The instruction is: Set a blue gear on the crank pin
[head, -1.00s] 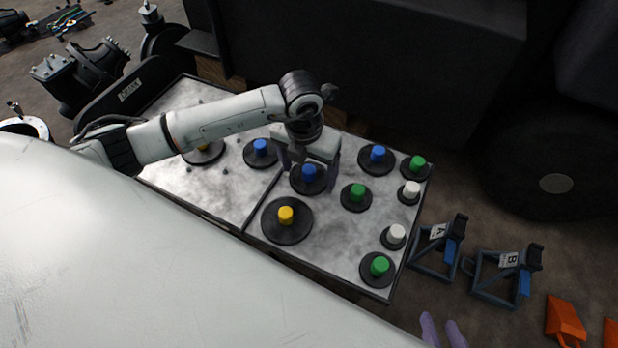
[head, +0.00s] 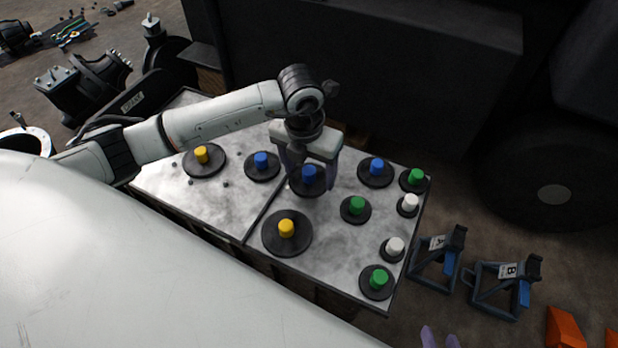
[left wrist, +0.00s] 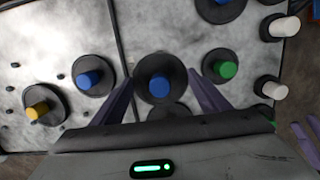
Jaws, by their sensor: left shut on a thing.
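My left gripper (head: 309,184) is shut on a blue gear (head: 309,176), a black disc with a blue hub. Its fingers sit on either side of the disc, which appears slightly above the grey table. In the left wrist view the held gear (left wrist: 159,80) lies between the purple fingers. Two other blue gears stand on the table, one to the left (head: 262,162) and one to the right (head: 376,169). A black part with a label reading like "CRANK" (head: 132,103) is at the table's left edge; I cannot make out its pin. My right gripper (head: 440,338) is open and empty at the bottom edge.
Yellow gears (head: 287,232), green gears (head: 356,207) and white-hubbed gears (head: 394,248) stand around the held gear on the table (head: 335,260). Blue stands (head: 438,255) are on the floor at right. The dark forklift body (head: 400,80) rises behind.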

